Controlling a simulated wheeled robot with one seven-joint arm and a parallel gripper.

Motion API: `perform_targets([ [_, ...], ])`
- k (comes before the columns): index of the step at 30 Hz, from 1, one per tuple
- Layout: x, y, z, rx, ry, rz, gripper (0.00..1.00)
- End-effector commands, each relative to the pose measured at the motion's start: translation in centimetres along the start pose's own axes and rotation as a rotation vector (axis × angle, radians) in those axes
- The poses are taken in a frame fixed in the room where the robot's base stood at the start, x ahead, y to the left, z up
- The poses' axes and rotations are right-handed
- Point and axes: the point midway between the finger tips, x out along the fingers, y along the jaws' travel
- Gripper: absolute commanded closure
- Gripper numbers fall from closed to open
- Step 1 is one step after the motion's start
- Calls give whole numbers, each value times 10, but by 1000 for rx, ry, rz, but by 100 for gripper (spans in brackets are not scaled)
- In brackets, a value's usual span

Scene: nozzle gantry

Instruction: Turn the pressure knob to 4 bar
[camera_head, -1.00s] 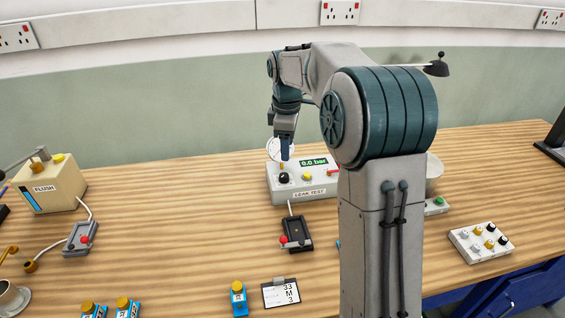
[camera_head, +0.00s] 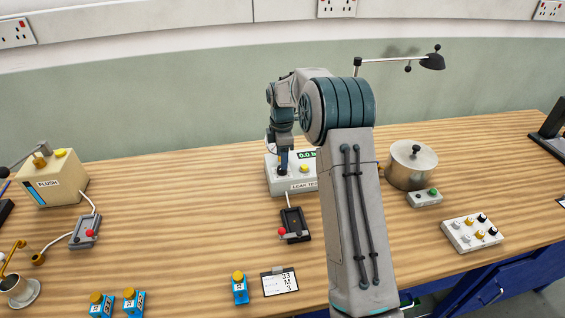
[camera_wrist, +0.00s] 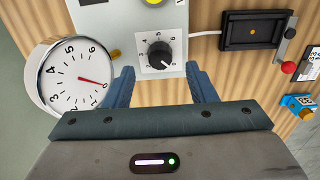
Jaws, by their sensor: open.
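The black pressure knob (camera_wrist: 160,55) sits on a white numbered plate on the leak test box (camera_head: 277,184). In the wrist view its white mark points to the lower right, away from the 4. My gripper (camera_wrist: 160,73) is open, its blue fingers on either side of the knob's plate; I cannot tell how far above it they are. In the head view my gripper (camera_head: 283,168) is over the box and hides the knob. The gauge (camera_wrist: 80,75) has its red needle near 0. The green display (camera_head: 307,155) reads 0.0, partly hidden by my arm.
A yellow button (camera_head: 304,168) is on the box, right of my gripper. A black tray with a red-knobbed lever (camera_head: 293,224) stands in front. A flush box (camera_head: 50,178) is at left, a steel pot (camera_head: 411,167) at right.

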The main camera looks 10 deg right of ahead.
Motion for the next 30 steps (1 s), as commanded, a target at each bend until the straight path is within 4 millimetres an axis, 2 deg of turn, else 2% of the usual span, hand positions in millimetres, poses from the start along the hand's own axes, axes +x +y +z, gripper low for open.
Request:
perform_targets([
  [3, 19, -1, 0, 0, 0, -3, 49],
  [9, 37, 0, 0, 0, 0, 0, 49],
  [19, 41, 0, 0, 0, 0, 1, 49],
  [24, 41, 0, 0, 0, 0, 1, 93],
  [30, 40, 0, 0, 5, 0, 1, 93],
])
